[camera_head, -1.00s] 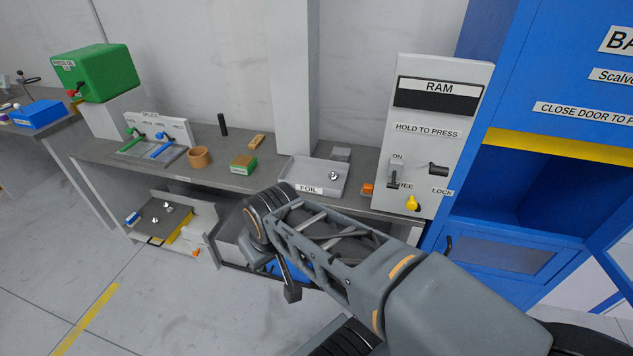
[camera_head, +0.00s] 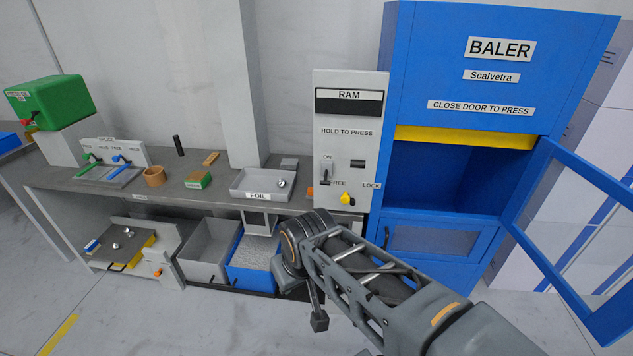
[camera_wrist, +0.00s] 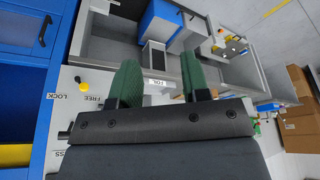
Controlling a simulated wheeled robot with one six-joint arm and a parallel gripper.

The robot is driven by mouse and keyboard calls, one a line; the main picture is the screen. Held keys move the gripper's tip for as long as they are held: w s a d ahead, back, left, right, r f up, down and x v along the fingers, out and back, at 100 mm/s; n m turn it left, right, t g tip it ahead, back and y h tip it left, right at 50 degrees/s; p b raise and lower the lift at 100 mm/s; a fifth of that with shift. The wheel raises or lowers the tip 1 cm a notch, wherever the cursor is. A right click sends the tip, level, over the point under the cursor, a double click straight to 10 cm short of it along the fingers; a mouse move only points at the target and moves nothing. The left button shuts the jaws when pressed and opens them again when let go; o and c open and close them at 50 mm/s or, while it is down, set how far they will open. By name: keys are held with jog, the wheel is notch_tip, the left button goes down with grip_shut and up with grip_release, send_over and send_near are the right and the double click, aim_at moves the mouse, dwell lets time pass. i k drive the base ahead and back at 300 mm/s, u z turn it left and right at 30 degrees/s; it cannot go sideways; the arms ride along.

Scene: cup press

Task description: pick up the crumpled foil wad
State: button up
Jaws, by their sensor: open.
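The crumpled foil wad (camera_head: 281,183) is a small shiny silver lump. It lies in the right part of a shallow grey tray (camera_head: 245,187) labelled FOIL, on the workbench. My gripper shows in the wrist view, with two green fingers (camera_wrist: 160,80) spread apart and nothing held between them. The FOIL label (camera_wrist: 158,82) appears upside down between the fingers there. I cannot make out the wad in the wrist view; the gripper body covers that part. In the head view my arm reaches up from the lower right, in front of the bench, and the fingers cannot be made out.
The RAM panel (camera_head: 347,105) stands right of the tray. The blue baler (camera_head: 470,25) is beyond it, its door (camera_head: 575,190) swung open. A grey bin (camera_head: 207,250) and a blue bin (camera_head: 250,268) sit below the bench.

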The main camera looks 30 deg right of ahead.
aim_at(281, 183)
jog(key=z, duration=0.45)
jog(key=i, duration=1)
jog(key=k, duration=1.25)
jog(key=z, duration=0.2)
jog(key=i, duration=0.7)
jog(key=u, duration=0.55)
jog(key=i, duration=0.75)
jog(key=u, duration=1)
jog(key=i, duration=0.25)
jog(key=u, duration=0.25)
